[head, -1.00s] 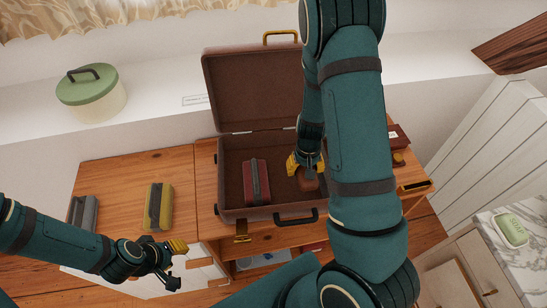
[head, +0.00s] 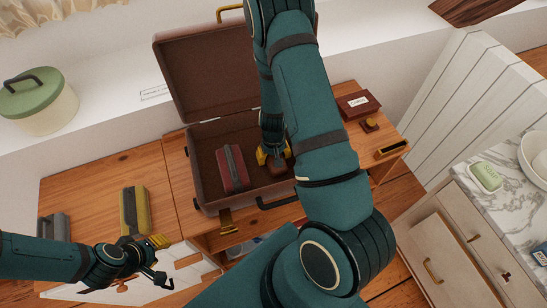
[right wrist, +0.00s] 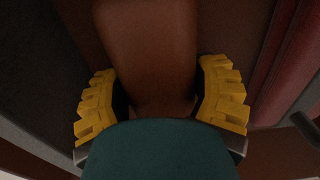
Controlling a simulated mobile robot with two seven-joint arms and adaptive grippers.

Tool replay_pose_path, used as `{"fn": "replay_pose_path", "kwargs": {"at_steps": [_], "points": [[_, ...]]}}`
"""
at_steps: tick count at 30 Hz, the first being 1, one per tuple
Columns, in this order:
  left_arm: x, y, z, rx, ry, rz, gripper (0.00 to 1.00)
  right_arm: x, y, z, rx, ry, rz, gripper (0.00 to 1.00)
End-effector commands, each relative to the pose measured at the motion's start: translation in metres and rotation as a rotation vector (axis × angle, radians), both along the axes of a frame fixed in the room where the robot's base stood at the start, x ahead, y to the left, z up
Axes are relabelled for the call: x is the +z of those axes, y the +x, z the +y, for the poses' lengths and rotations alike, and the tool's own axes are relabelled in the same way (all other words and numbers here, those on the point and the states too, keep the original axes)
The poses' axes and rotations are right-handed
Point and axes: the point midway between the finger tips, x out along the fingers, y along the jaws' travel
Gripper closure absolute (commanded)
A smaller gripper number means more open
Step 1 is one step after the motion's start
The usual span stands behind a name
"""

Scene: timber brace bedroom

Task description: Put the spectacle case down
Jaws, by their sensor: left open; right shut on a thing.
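The brown spectacle case (head: 278,169) is inside the right part of the open brown suitcase (head: 207,203). My right gripper (head: 273,156) is shut on it from above, and my right arm hides part of that side. In the right wrist view the case (right wrist: 152,50) runs between the yellow fingers (right wrist: 160,100). I cannot tell whether its underside touches the suitcase floor. A dark red case with a grey band (head: 233,168) lies left of it in the suitcase, apart from it. My left gripper (head: 163,262) is open and empty at the lower left, in front of the wooden top.
A yellow case (head: 141,210) and a grey case (head: 46,227) lie on the wooden top (head: 90,185) at left. A dark red box (head: 358,105) stands right of the suitcase. A green-lidded pot (head: 38,105) is on the ledge. A marble counter (head: 500,196) is at right.

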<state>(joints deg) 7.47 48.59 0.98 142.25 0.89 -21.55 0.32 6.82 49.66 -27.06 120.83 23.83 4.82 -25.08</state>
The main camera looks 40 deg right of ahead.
Motion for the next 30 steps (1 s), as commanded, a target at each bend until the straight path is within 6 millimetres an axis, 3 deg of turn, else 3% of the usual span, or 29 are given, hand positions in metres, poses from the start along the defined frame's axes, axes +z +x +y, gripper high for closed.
{"fn": "replay_pose_path", "kwargs": {"at_steps": [13, 14, 16, 26, 30], "points": [[-0.006, 0.000, 0.000, -0.001, 0.000, 0.001, 0.61, -0.011, 0.000, 0.000, 0.000, 0.000, 0.000, 0.73], [-0.005, 0.000, 0.000, -0.001, 0.000, 0.001, 0.61, -0.010, 0.000, 0.000, 0.000, 0.000, 0.000, 0.23], [-0.004, 0.000, 0.000, -0.001, 0.000, 0.001, 0.61, -0.010, 0.000, 0.000, 0.000, 0.000, 0.000, 0.00], [-0.002, 0.000, 0.000, -0.001, 0.000, 0.000, 0.61, -0.007, 0.000, 0.000, 0.000, 0.000, 0.000, 0.00], [0.003, 0.000, 0.000, 0.000, 0.000, -0.001, 0.61, 0.008, 0.002, 0.000, 0.002, -0.001, -0.005, 0.00]]}}
